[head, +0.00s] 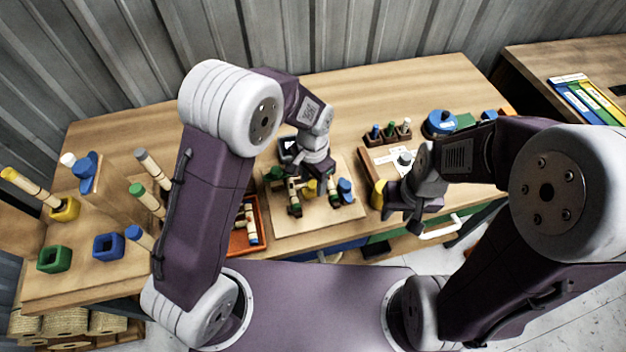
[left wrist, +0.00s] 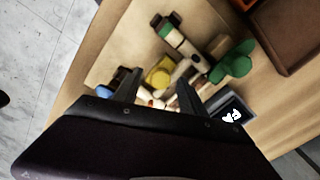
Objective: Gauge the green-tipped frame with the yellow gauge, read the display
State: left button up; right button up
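A light wooden frame with a green tip (left wrist: 166,31) lies on the work board, partly hidden by my left gripper in the head view. My left gripper (left wrist: 157,92) points down over the board, its two fingers apart, with a yellow round piece (left wrist: 158,75) beyond them; that yellow piece also shows in the head view (head: 309,187). A dark display box (left wrist: 232,113) with white marks stands beside it; I cannot read a value. My right gripper (head: 402,216) is at the board's right, beside a larger yellow rounded piece (head: 378,195). Whether it grips this is unclear.
The board (head: 285,226) also carries a blue knob (head: 345,186). An orange tray (head: 240,240) with rattan pieces is left of it. Coloured sockets and tipped sticks stand at far left. A brown block with pegs (head: 388,132) is behind.

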aim_at(313, 184)
pick_arm(q)
jog(key=shift+r, duration=0.15)
notch_tip(313, 184, up, 9)
dwell(0.5)
